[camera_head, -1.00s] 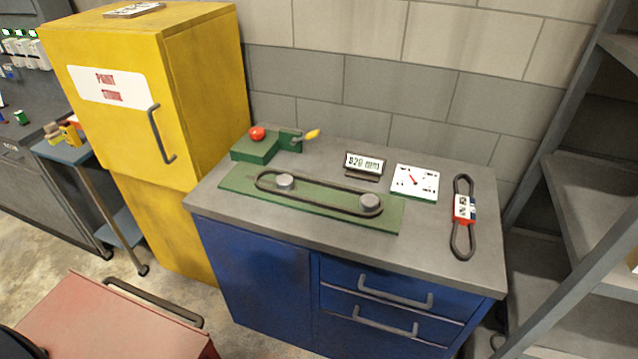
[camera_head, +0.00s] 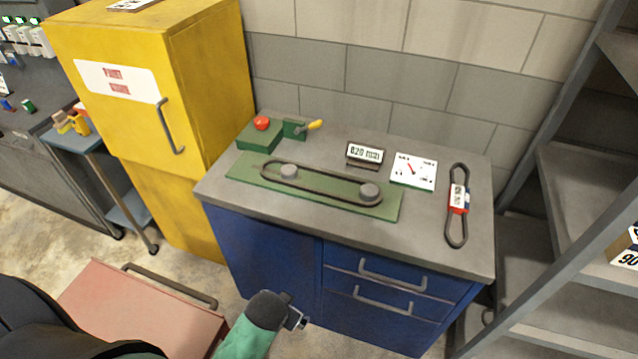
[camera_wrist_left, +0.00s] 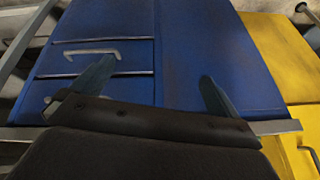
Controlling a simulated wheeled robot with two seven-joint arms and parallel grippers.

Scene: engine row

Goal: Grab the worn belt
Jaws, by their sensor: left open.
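A dark belt (camera_head: 325,198) loops around two grey pulleys (camera_head: 289,171) on the green plate (camera_head: 243,170), on top of the blue cabinet. A second dark belt (camera_head: 457,231) in a red and white sleeve (camera_head: 458,198) lies flat at the right end of the worktop. The frames do not clearly show wear on either belt. My left gripper (camera_head: 295,314) is low in front of the blue cabinet, below the worktop and apart from both belts. In the left wrist view its fingers (camera_wrist_left: 155,88) are spread and empty before the cabinet's blue front. My right gripper is not in view.
A green tensioner block with a red knob (camera_head: 262,124) and yellow handle stands behind the plate. A display reading 820 mm (camera_head: 365,153) and a white gauge card (camera_head: 413,171) sit farther back. A yellow cabinet (camera_head: 135,120) stands left, grey shelves right, a red cart (camera_head: 130,310) front left.

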